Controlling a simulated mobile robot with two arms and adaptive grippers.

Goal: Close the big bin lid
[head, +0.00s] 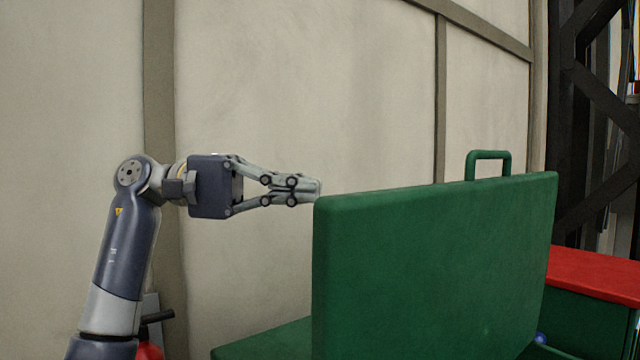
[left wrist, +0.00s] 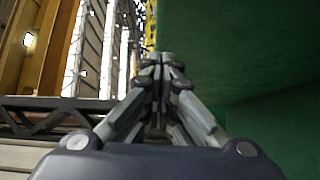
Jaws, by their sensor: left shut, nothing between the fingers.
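The green big bin lid (head: 435,265) stands raised, close to upright, in the head view. A green handle (head: 488,157) shows above its top edge. Part of the green bin body (head: 265,343) shows low, left of the lid. My left gripper (head: 318,190) is shut and empty, level with the lid's top left corner. Whether it touches the lid is not clear. In the left wrist view the shut fingers (left wrist: 162,60) point ahead, with a green surface (left wrist: 250,60) filling the right side. My right gripper is not in view.
A pale panelled wall (head: 300,90) stands behind the lid. A red-topped green box (head: 595,272) is at the right. A dark steel frame (head: 590,120) rises behind it. A red object (head: 150,350) shows at the bottom left, beside my left arm.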

